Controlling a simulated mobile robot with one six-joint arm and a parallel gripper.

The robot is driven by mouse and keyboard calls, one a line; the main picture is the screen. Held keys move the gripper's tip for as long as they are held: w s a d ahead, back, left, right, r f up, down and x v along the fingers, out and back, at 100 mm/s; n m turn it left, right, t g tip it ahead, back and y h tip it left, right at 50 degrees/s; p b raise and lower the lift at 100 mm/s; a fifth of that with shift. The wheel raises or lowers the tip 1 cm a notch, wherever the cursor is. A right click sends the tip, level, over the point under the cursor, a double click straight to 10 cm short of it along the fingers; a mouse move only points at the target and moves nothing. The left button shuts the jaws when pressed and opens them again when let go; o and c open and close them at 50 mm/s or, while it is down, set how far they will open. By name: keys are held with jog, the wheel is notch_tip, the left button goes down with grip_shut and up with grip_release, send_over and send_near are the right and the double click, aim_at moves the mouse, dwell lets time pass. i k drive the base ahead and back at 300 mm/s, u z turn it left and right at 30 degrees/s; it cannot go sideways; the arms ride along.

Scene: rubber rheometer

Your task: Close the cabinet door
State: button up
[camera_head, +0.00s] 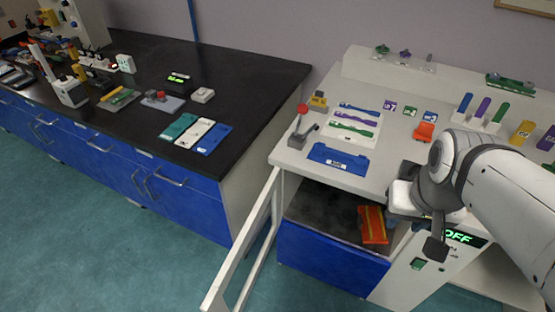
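The cabinet door (251,239) is a white frame with an open or clear middle. It stands wide open at the left side of the white cabinet, swung out toward the front over the floor. The cabinet's dark interior (318,207) is exposed, with a red-orange object with a yellow-green edge (373,225) inside. My arm comes in from the right. My gripper (436,249) hangs in front of the cabinet's right part, well apart from the door. Its fingers are too small and dark to tell open from shut.
A blue panel (330,266) lies below the opening. A green "OFF" display (465,237) is right of my gripper. The white worktop (385,175) holds a lever device (300,127) and colored strips. A black-topped bench (260,80) with blue drawers stands left. The floor in front is clear.

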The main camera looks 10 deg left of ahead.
aim_at(214, 302)
jog(key=z, duration=1.65)
jog(key=k, duration=2.3)
jog(key=u, duration=1.2)
jog(key=i, duration=1)
jog(key=z, duration=0.15)
